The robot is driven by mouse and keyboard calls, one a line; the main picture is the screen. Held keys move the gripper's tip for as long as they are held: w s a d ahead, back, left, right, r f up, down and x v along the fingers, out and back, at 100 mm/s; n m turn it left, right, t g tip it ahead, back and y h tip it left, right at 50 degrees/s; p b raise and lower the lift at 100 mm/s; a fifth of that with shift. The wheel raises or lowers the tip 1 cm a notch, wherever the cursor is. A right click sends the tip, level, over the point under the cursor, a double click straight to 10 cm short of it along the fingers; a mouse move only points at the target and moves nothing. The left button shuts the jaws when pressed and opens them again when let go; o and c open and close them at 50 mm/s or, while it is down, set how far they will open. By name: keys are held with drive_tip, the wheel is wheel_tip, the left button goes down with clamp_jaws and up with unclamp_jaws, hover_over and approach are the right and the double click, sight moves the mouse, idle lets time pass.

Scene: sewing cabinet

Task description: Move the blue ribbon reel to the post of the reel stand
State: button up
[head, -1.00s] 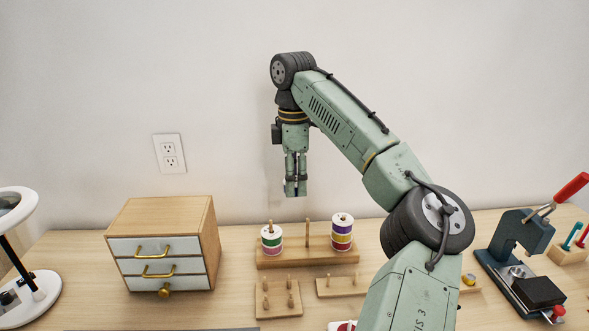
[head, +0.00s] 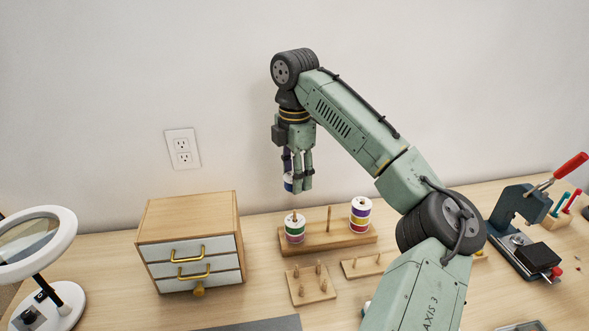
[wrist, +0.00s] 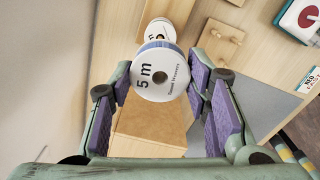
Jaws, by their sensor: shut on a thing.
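The blue ribbon reel (head: 288,185), with white faces, is between the fingers of my gripper (head: 298,186). The wrist view shows its white "5 m" face and blue rim (wrist: 158,76) between the purple pads (wrist: 199,80). It hangs in the air, near above the left end of the wooden reel stand (head: 345,241) in the head view. The stand's left post carries a stack with green and red reels (head: 295,232). Its middle post (head: 329,218) is bare. My fingers partly hide the blue reel in the head view.
A drawer cabinet (head: 188,222) stands left of the stand. Two low peg boards (head: 311,291) (head: 369,267) lie in front of it. A magnifier lamp (head: 50,230) is at far left and a press (head: 520,240) at far right. The wall is behind.

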drive_tip(key=shift+f+b, duration=2.35)
drive_tip(key=shift+f, duration=0.4)
drive_tip(key=shift+r+p, duration=0.3)
drive_tip(key=shift+p, duration=0.05)
drive_tip(key=shift+f, duration=0.15)
drive_tip(key=shift+f, duration=0.55)
drive_tip(key=shift+f, duration=1.6)
drive_tip(key=o, duration=1.1)
